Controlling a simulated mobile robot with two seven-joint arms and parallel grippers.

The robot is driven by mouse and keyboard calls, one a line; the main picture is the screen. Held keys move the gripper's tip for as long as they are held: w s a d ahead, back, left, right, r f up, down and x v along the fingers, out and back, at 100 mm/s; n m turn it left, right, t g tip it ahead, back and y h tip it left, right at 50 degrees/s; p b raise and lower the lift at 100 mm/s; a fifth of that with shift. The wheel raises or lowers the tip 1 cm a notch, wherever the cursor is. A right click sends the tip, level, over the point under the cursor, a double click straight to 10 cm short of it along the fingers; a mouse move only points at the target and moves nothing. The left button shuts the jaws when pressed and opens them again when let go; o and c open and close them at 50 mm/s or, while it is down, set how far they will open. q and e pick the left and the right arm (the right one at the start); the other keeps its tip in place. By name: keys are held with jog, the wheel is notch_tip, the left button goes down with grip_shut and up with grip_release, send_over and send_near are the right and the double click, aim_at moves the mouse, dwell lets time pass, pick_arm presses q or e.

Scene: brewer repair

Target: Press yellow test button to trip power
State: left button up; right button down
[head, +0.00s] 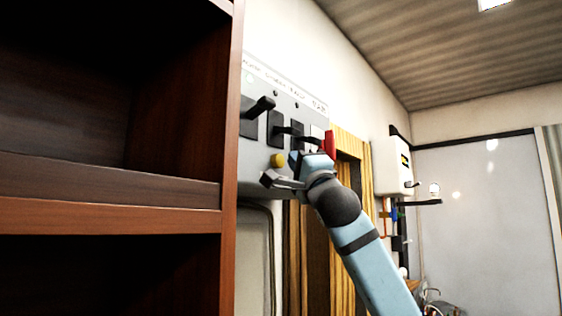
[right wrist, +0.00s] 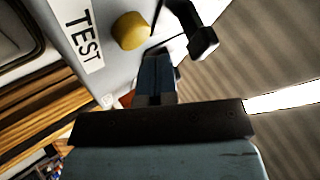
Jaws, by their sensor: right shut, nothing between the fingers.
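The yellow test button (head: 278,160) sticks out from the lower part of the grey switch panel (head: 258,180). In the right wrist view the round yellow button (right wrist: 130,31) sits beside a white label (right wrist: 80,33) reading TEST. My right gripper (head: 294,160) is shut and empty, just right of the button in the head view. In the right wrist view the shut fingertips (right wrist: 154,54) are close to the button, below and right of it. I cannot tell whether they touch it. My left gripper is out of view.
Black switch levers (head: 262,107) and a red lever (head: 330,144) stick out of the panel near my right gripper. A dark wooden shelf (head: 228,150) stands close on the left. A white wall box (head: 392,165) hangs further right.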

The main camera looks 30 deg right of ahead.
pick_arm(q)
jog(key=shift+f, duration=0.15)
pick_arm(e)
jog(key=shift+w, duration=0.15)
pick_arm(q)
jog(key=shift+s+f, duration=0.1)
pick_arm(e)
jog(key=shift+w+a, duration=0.2)
jog(key=shift+w, duration=0.1)
dwell(0.4)
jog(key=shift+w+a, duration=0.15)
jog(key=shift+w, duration=0.3)
dwell(0.4)
jog(key=shift+s, duration=0.15)
pick_arm(q)
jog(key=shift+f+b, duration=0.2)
jog(key=shift+b, duration=0.1)
pick_arm(e)
jog(key=shift+s+d, duration=0.3)
jog(key=shift+s, duration=0.35)
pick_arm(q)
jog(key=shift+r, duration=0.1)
